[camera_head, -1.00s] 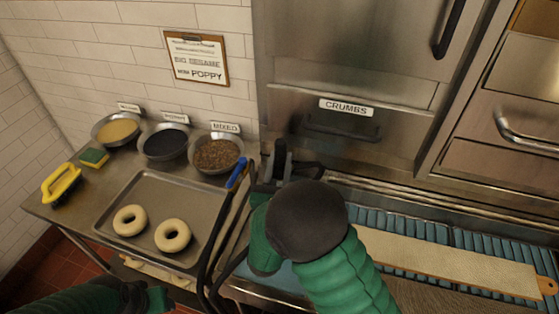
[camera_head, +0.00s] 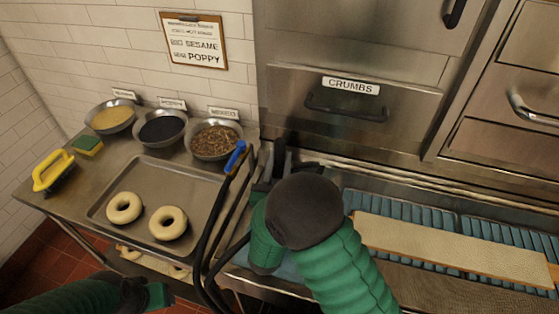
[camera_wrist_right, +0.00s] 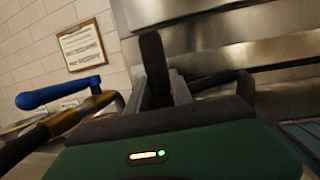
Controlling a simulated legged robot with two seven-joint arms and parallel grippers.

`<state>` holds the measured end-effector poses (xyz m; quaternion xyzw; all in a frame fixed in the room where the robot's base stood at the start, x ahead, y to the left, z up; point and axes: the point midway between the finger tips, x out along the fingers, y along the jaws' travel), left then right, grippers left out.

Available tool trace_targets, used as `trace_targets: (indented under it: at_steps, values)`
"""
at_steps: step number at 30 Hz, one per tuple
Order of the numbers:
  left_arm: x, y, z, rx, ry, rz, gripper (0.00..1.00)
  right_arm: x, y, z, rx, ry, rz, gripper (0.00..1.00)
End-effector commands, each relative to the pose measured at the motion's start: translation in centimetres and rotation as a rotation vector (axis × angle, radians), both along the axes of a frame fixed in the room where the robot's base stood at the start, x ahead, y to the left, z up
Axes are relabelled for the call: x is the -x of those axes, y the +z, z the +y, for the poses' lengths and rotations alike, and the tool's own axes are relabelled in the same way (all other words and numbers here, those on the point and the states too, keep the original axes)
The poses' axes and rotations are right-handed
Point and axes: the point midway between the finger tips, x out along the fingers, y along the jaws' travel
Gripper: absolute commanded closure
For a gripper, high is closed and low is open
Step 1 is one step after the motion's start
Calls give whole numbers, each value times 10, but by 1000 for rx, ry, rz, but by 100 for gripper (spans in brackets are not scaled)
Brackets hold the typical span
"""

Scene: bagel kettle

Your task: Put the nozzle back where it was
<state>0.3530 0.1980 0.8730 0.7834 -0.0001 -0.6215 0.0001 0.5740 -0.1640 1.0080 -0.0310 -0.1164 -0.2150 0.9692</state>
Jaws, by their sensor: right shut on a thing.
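The nozzle (camera_head: 236,157) shows a blue end at the left of my right gripper, with black hose running down below it. In the right wrist view the nozzle (camera_wrist_right: 62,91) has a blue tip and a brass-coloured part.
A tray (camera_head: 105,200) with two bagels lies on the steel table. Behind it stand bowls of sesame (camera_head: 110,117), poppy (camera_head: 162,128) and mixed topping (camera_head: 215,140). A yellow-handled brush (camera_head: 52,170) and sponge (camera_head: 88,144) are at left. A board (camera_head: 455,248) lies on blue slats at right.

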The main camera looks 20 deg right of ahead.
Motion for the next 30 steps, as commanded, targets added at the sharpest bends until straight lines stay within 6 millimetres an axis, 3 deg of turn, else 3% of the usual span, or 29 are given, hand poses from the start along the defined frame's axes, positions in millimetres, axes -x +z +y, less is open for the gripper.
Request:
trace_targets:
  at_steps: [11, 12, 17, 30]
  values:
    - [0, -8, 0, 0, 0, 0, 51, 0, -8, 0, 0, 0, -2, 100]
    - [0, -7, 0, 0, 0, 0, 51, 0, -7, 0, 0, 0, -2, 69]
    - [0, -6, 0, 0, 0, 0, 51, 0, -7, 0, 0, 0, -1, 48]
    - [0, -6, 0, 0, 0, 0, 51, 0, -7, 0, 0, 0, 1, 48]
